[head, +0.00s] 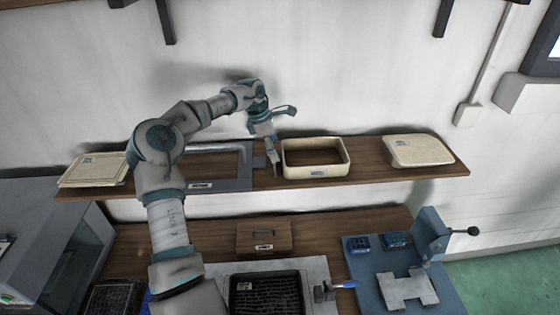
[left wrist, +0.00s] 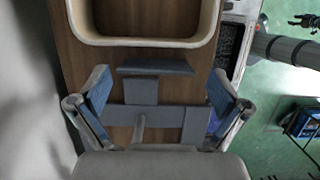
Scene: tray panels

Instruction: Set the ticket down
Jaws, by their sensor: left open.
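My left gripper (head: 273,124) is above the wooden shelf, between the grey frame and the cream tray. In the left wrist view its two fingers (left wrist: 157,95) stand wide apart with nothing gripped. A small grey flat piece (left wrist: 155,67) lies between and beyond the fingertips, beside the cream tray; I cannot tell whether it is the ticket. In the head view a grey piece (head: 272,158) shows below the gripper, partly hidden by it. A dark gripper (left wrist: 305,20), seemingly my right one, is small at the wrist view's top right corner.
The shelf (head: 375,184) carries the grey frame (head: 213,185), the cream tray (head: 316,171), a cream lidded box (head: 418,150) and a flat cream panel (head: 92,170). Below are a wooden box (head: 264,237), a dark ribbed tray (head: 265,293) and a blue fixture (head: 432,235). The wall is close behind.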

